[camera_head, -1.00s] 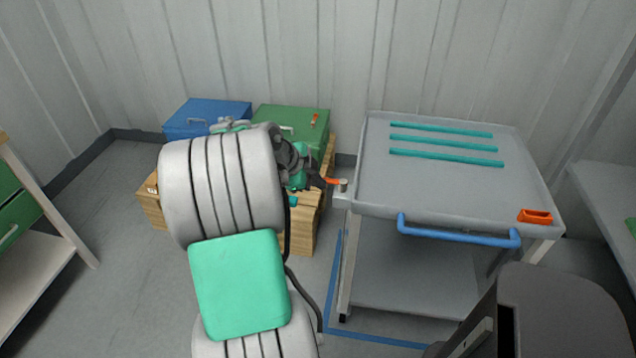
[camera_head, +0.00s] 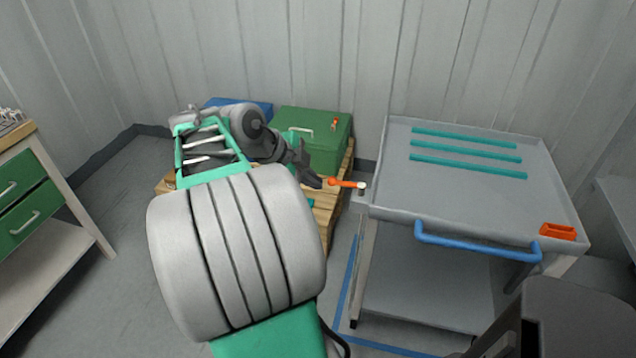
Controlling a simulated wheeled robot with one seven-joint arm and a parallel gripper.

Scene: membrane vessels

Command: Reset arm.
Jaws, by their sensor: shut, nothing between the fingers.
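My gripper (camera_head: 316,183) shows in the head view at the end of my folded arm, left of the grey cart. It is shut and empty, and its dark fingers point right and slightly down. An orange handle with a grey end (camera_head: 346,183) lies just right of the fingertips, at the cart's left corner. Whether the fingertips touch it cannot be told. My large grey arm links hide part of the pallet and the blue box.
The grey cart (camera_head: 475,200) has several teal strips, an orange holder (camera_head: 558,231) and a blue handle (camera_head: 475,245). A green box (camera_head: 315,140) and a blue box (camera_head: 245,106) stand on a wooden pallet (camera_head: 328,220). A bench with green drawers (camera_head: 35,215) is at left.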

